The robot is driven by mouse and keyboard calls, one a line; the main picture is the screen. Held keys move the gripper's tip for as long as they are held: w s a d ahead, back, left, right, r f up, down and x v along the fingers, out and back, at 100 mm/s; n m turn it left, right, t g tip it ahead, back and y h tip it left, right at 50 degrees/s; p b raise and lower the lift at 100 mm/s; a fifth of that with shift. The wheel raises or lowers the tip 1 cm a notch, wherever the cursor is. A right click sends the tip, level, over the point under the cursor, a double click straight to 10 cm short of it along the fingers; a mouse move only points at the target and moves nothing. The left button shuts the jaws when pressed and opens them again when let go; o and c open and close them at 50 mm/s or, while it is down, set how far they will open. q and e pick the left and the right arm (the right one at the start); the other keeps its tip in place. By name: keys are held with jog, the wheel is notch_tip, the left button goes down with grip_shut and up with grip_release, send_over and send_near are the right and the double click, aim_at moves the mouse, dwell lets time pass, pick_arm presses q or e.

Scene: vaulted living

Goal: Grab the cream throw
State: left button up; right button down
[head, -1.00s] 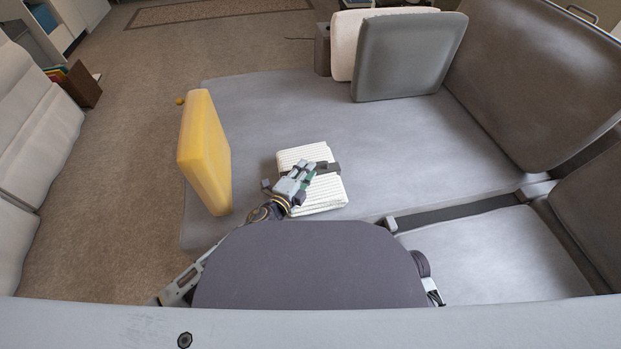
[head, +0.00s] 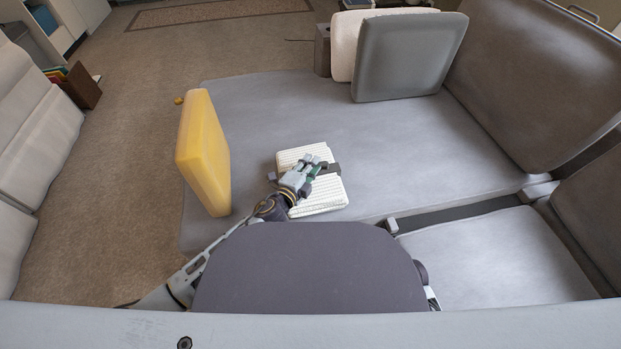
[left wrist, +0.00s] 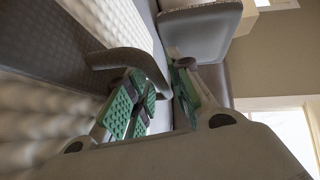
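The cream throw (head: 322,202) is a folded, ribbed bundle lying on the grey sofa seat (head: 270,110), with a dark band across it. In the left wrist view the throw (left wrist: 50,120) fills the left side, and the dark band (left wrist: 125,60) stands up as a raised loop. My left gripper (head: 314,168) is over the throw at the band. In the left wrist view its green-padded fingers (left wrist: 163,95) are apart, with the loop's end beside or between them; which one I cannot tell. My right gripper is not in view.
A yellow cushion (head: 203,150) stands upright left of the throw near the seat's edge. A grey cushion (head: 405,55) and a white cushion (head: 345,45) lean at the back. The seat between them and the throw is clear.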

pick_arm(q)
grip_shut()
jog(key=shift+r, duration=0.15)
dwell(0.4)
